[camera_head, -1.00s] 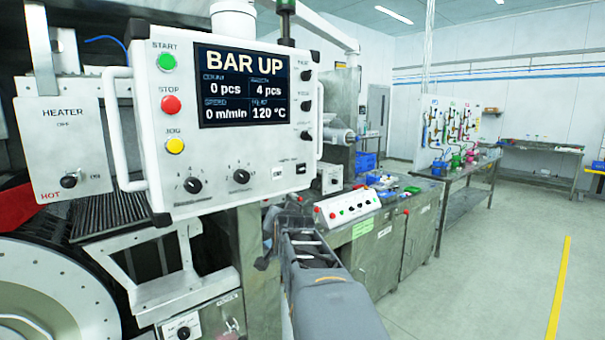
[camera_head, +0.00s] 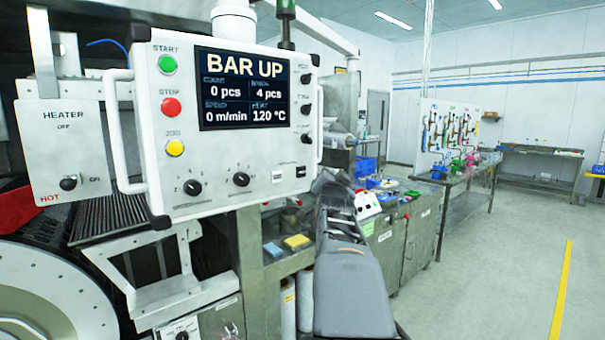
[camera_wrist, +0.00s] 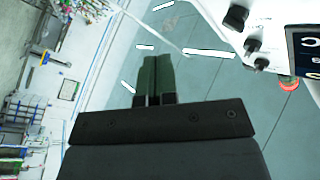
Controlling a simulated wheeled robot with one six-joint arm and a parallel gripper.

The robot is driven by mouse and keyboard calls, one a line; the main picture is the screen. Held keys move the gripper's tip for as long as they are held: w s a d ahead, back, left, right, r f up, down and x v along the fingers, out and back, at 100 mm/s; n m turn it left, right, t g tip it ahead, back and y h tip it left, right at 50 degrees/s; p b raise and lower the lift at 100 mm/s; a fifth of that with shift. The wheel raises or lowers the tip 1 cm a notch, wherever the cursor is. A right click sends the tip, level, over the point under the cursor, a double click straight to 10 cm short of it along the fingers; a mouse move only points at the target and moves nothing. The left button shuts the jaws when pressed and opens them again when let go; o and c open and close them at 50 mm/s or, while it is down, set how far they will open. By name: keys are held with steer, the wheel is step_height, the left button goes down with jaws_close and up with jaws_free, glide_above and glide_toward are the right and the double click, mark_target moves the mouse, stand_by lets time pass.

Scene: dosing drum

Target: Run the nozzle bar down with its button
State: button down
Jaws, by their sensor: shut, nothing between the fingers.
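The control panel (camera_head: 225,215) fills the upper middle of the head view. Its screen (camera_head: 244,90) reads BAR UP, 0 pcs, 0 m/min and 120 °C. A green START button (camera_head: 167,64), a red STOP button (camera_head: 171,107) and a yellow button (camera_head: 175,148) sit on its left side. Small black knobs (camera_head: 306,108) line its right side. My gripper is shut and empty in the wrist view (camera_wrist: 153,72), pointing past the panel's knobs (camera_wrist: 252,45), apart from them. In the head view my arm hides the fingertips. I cannot identify the nozzle bar or its button.
A white button box (camera_head: 367,206) on the bench is partly hidden behind my arm. A heater box (camera_head: 65,140) marked HOT hangs at the left, above a large drum (camera_head: 50,295). A bench with coloured fittings (camera_head: 462,165) stands farther right. The right floor is clear.

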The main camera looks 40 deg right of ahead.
mark_target(301, 172)
steer(key=shift+w+d+p, duration=0.15)
steer(key=shift+w+p, duration=2)
steer(key=shift+w, duration=0.05)
steer(key=shift+w+d+p, duration=0.15)
steer(key=shift+w+p, duration=1.95)
steer(key=shift+w, duration=0.1)
